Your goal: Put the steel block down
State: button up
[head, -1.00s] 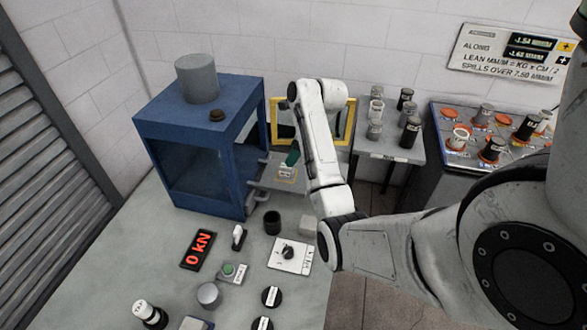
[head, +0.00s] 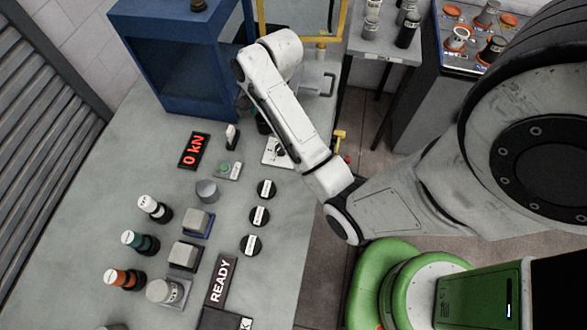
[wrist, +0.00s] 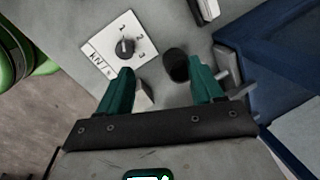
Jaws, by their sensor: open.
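My gripper (wrist: 164,72) is open in the wrist view, its two teal fingers spread over the grey bench. A small pale grey block (wrist: 145,97) shows between the fingers, close beside the left one; I cannot tell whether they touch. I cannot tell for certain that it is the steel block. In the head view my arm hides this block and most of my gripper.
A dark cup (wrist: 176,63) stands near the right finger. A white dial plate (wrist: 115,46) lies beyond the left finger. The blue cabinet (head: 180,60) stands behind. Grey blocks (head: 197,221), knobs and a "0 kN" display (head: 194,150) occupy the bench.

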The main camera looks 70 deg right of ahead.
jog(key=s+a+f+n, duration=0.1)
jog(key=s+a+n, duration=0.5)
jog(key=a+n, duration=0.3)
jog(key=s+a+f+n+g+h, duration=0.1)
jog(key=s+a+f+n, duration=0.1)
jog(key=s+a+n, duration=0.5)
jog(key=a+n, duration=0.2)
jog(key=n, duration=0.2)
jog(key=shift+s+a, duration=0.15)
